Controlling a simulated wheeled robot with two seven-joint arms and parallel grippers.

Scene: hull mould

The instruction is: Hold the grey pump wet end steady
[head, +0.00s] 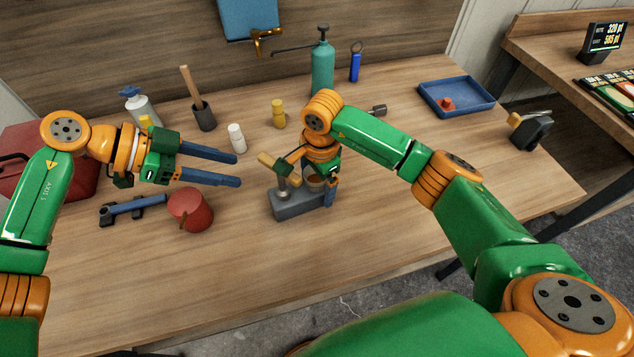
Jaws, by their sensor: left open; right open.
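The grey pump wet end (299,207) appears to be the blocky grey body on the table near the middle. A short metal post with a tan handle (278,168) rises at its left side. My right gripper (325,190) is open and points down at its right end. One blue finger shows beside the grey body; the other is mostly hidden, and I cannot tell whether they touch it. My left gripper (238,168) is open and empty, pointing right, with its fingertips apart from the grey body on its left.
A white bottle (237,138), yellow bottle (278,114) and teal bottle (322,70) stand behind. A blue tray (477,106) is at right. The table's front is clear.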

